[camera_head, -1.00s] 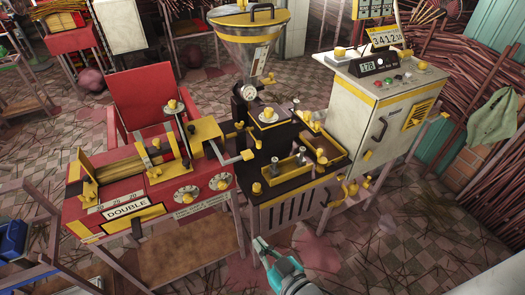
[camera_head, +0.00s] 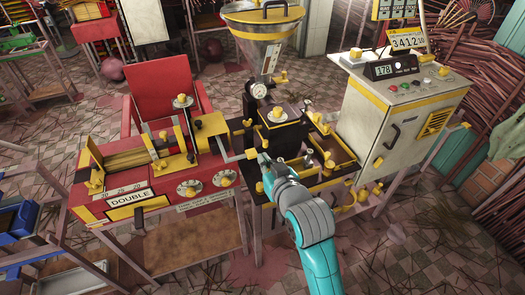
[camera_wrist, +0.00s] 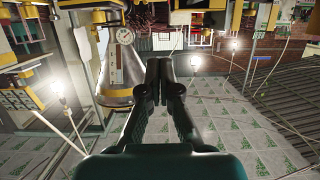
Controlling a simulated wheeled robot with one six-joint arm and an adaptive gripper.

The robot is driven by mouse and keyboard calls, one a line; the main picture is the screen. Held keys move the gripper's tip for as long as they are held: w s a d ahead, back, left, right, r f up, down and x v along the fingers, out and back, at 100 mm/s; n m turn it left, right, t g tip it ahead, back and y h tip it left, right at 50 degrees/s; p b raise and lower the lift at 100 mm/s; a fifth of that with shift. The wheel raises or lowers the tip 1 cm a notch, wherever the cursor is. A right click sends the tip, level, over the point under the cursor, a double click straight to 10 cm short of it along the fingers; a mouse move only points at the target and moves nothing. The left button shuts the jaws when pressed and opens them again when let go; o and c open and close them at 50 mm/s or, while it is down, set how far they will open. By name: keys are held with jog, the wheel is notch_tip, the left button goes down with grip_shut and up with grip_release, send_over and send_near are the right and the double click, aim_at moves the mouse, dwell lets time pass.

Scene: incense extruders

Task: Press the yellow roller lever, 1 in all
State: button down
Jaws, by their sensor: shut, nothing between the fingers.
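A pale bar with a yellow end (camera_head: 251,154) juts right from the red machine (camera_head: 150,212). It looks like the yellow roller lever, but it is too small to be sure. My gripper (camera_head: 264,160) is shut and empty, its tip just right of that yellow end. I cannot tell whether they touch. The lever cannot be made out clearly there. My arm hides part of the dark middle machine's front.
The steel hopper (camera_head: 262,35) and round gauge (camera_head: 259,90) stand above the dark machine, behind my gripper. A white control cabinet (camera_head: 375,135) with a display stands at the right. Yellow knobs crowd the middle. Open tiled floor (camera_head: 425,235) lies at the front right.

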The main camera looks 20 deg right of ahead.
jog(key=shift+w+d+r, duration=0.15)
jog(key=shift+d+r, duration=0.05)
jog(key=shift+r, duration=0.1)
jog(key=shift+w, duration=0.1)
send_over(253, 155)
notch_tip(253, 155, down, 3)
jog(key=shift+r, duration=0.15)
jog(key=shift+s+f, duration=0.2)
jog(key=shift+f, duration=0.8)
jog(key=shift+s+f, duration=0.15)
jog(key=shift+f, duration=0.85)
